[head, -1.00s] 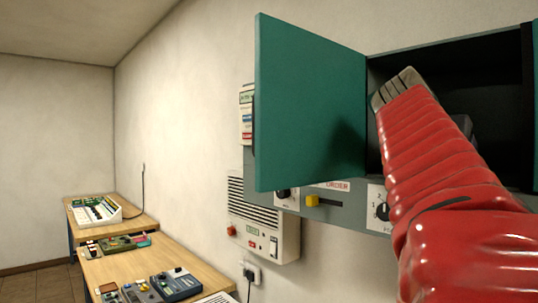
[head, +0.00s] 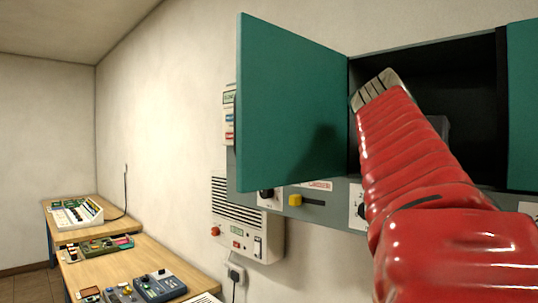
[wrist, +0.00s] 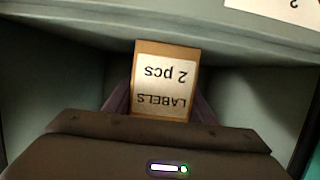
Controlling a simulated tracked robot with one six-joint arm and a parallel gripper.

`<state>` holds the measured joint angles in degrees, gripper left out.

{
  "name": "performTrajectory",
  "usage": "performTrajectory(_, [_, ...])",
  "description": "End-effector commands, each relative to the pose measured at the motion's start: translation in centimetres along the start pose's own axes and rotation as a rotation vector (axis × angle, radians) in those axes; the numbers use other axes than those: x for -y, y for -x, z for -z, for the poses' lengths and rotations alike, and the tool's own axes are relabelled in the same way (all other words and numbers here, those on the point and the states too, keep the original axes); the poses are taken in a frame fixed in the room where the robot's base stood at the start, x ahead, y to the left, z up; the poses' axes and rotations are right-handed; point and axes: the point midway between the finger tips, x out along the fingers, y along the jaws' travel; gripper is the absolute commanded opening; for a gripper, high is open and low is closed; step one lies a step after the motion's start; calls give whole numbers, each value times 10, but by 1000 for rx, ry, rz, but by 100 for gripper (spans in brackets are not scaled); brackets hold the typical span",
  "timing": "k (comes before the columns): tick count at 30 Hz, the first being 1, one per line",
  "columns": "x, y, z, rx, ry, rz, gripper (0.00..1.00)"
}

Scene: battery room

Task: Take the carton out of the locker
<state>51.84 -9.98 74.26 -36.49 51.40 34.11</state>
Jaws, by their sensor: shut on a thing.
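The locker (head: 372,66) is a dark wall compartment with its green left door (head: 290,105) swung open. My red arm reaches across its opening, and my gripper is mostly hidden behind the arm in the head view. In the wrist view, the carton (wrist: 167,75) is a small brown box with a white label reading "LABELS 2 pcs", upside down in the picture. My gripper (wrist: 160,108) is shut on the carton, with dark fingers at both its sides. Grey-green locker walls surround it in the wrist view. The carton is not visible in the head view.
A second green panel (head: 523,105) stands at the locker's right. Below are a yellow slider (head: 295,200) and knobs, then a vented white wall unit (head: 245,225). Wooden benches (head: 112,262) with devices stand at left. Open air lies left of the open door.

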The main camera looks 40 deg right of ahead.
Motion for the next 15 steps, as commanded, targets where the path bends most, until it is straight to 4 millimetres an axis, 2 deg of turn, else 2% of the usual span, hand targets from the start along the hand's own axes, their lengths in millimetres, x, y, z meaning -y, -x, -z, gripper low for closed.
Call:
performTrajectory(5, [0, 0, 0, 0, 0, 0, 16])
performTrajectory(15, [0, 2, 3, -3, -1, 1, 16])
